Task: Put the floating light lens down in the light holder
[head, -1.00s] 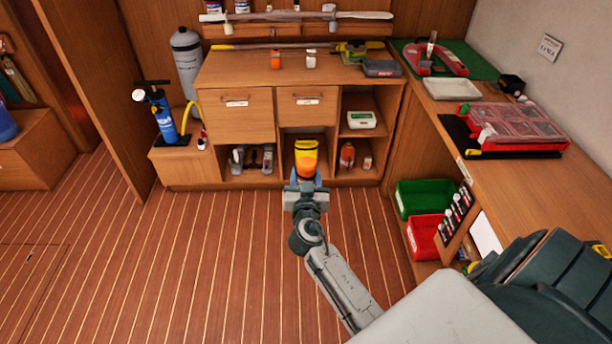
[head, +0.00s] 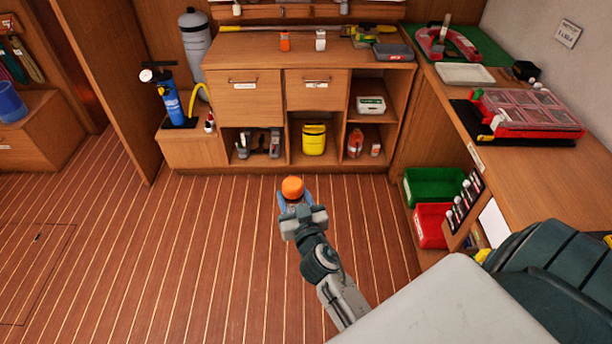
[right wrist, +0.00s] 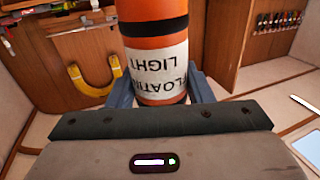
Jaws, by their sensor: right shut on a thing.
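The floating light (head: 292,186) is orange, and it stands in my right gripper (head: 291,199), over the wooden floor in front of the cabinet. My right gripper is shut on it. In the right wrist view the light (right wrist: 158,55) shows an orange body, a black band and a white label whose lettering appears upside down. Its top end is cut off there. A yellow container (head: 313,139) with a dark upper band stands in the cabinet's middle lower opening. I cannot tell for sure which thing is the light holder. My left gripper is not in view.
The cabinet (head: 243,102) stands at the back, with small items on top. A workbench (head: 505,170) runs along the right, with a green bin (head: 435,185) and a red bin (head: 431,226) beneath. A blue pump (head: 173,103) stands left. The floor at left and middle is clear.

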